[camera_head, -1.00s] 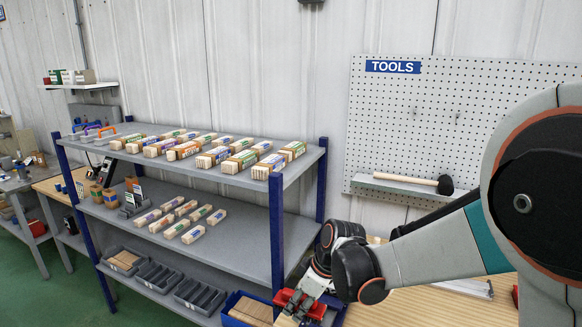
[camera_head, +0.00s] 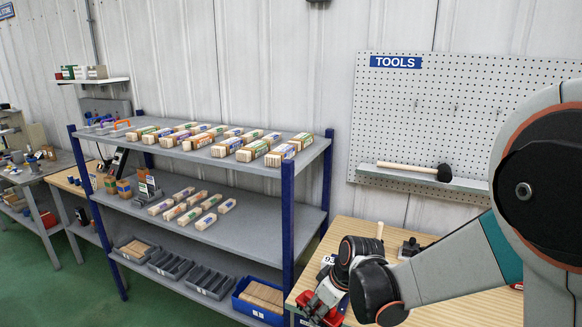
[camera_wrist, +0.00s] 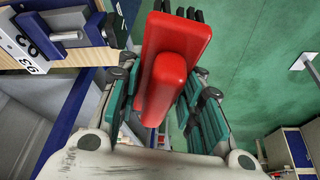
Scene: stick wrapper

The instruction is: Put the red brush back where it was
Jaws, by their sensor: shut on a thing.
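The red brush (camera_wrist: 174,62) is between the fingers of my gripper (camera_wrist: 165,100) in the wrist view, close to the camera. My gripper is shut on it, with a ribbed dark green finger on each side. In the head view the red brush (camera_head: 312,302) shows at the end of my gripper (camera_head: 322,308), low in the picture, by the left edge of the wooden bench (camera_head: 440,287). My gripper hides part of it, and its bristles cannot be made out.
A blue-posted shelf (camera_head: 262,237) with several boxed stick packs stands left of my gripper. A blue bin (camera_head: 238,301) is on its lowest level. The pegboard (camera_head: 440,110) above the bench has a ledge holding a mallet (camera_head: 410,169). Green floor lies at the left.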

